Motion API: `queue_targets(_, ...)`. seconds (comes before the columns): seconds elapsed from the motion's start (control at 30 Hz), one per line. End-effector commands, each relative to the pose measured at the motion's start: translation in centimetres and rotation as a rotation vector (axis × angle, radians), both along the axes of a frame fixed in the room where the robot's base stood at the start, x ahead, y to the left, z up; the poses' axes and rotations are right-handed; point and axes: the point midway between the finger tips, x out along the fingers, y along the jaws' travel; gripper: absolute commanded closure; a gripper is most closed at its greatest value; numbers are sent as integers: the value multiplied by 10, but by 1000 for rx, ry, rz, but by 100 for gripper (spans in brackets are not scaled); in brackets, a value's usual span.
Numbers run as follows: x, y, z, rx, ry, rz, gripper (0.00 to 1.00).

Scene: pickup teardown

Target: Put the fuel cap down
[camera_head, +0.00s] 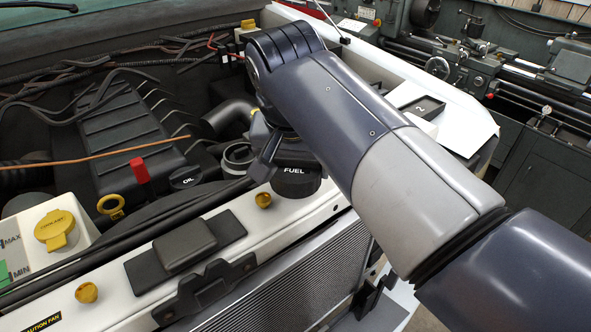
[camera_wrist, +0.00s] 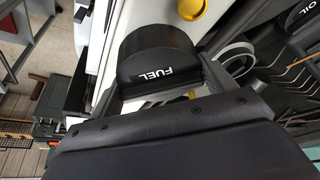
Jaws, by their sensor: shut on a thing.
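The fuel cap (camera_head: 296,181) is black with white FUEL lettering; it also shows in the wrist view (camera_wrist: 153,52). My gripper (camera_head: 283,158) is shut on it, mostly hidden behind my arm in the head view. The cap looks upright over or on the white front panel (camera_head: 225,215); I cannot tell whether it touches. An open round neck (camera_head: 237,156) lies just left of the cap and shows in the wrist view (camera_wrist: 237,56).
A yellow knob (camera_head: 263,200) stands close left of the cap. An oil cap (camera_head: 184,177), a red handle (camera_head: 139,170) and a yellow coolant cap (camera_head: 56,230) are further left. Lathe machinery (camera_head: 465,60) stands behind.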

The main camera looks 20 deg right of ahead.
Motion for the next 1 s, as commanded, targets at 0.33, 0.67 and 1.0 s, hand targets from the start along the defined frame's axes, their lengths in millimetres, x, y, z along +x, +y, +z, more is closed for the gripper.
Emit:
queue_targets(0.33, 0, 0, -16, 0, -1, 0, 44)
queue_targets(0.67, 0, 0, -19, 0, -1, 0, 12)
queue_targets(1.0, 0, 0, -19, 0, 0, 0, 0)
